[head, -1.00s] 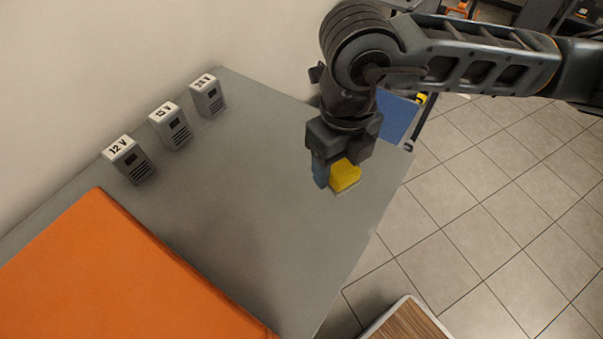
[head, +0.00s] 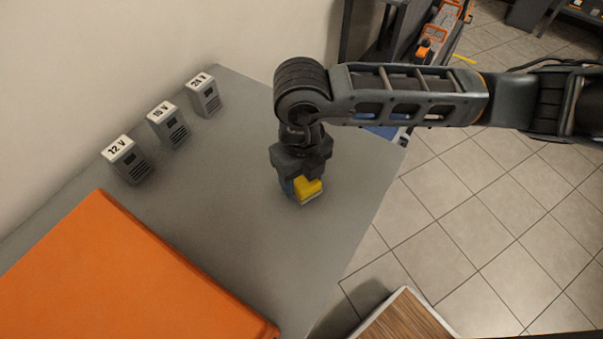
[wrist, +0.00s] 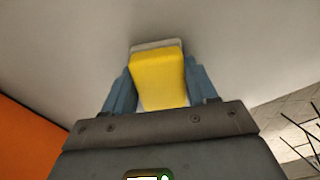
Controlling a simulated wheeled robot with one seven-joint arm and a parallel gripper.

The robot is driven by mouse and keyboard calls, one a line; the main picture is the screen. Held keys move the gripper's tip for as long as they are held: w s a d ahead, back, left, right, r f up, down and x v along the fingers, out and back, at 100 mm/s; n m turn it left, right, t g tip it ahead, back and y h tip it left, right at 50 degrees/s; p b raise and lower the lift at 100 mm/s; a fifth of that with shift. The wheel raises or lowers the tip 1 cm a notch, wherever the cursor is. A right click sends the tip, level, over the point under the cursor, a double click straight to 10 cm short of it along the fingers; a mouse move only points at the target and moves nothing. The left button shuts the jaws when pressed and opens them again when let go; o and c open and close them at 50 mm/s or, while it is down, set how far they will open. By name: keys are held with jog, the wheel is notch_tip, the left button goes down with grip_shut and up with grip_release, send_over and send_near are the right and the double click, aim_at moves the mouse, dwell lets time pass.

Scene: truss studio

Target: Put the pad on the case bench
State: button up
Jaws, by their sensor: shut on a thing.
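The pad is a yellow block with a pale grey-white underside (head: 309,189). My gripper (head: 300,188) is shut on it, pointing down over the grey bench (head: 240,240). In the wrist view the yellow pad (wrist: 158,78) sits between the two blue fingers (wrist: 160,88), its pale layer at the far end. Its lower edge is close to the bench top; I cannot tell whether it touches.
Three grey power units marked 12 V (head: 128,160), 15 V (head: 168,125) and 24 V (head: 203,95) stand along the wall side. A large orange case (head: 120,280) fills the near left. The bench middle is clear. A wood-topped surface (head: 405,318) is at the bottom.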

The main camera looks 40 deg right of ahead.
jog(key=shift+f, duration=0.15)
jog(key=o, duration=1.1)
notch_tip(320, 180, up, 12)
jog(key=shift+r, duration=0.2)
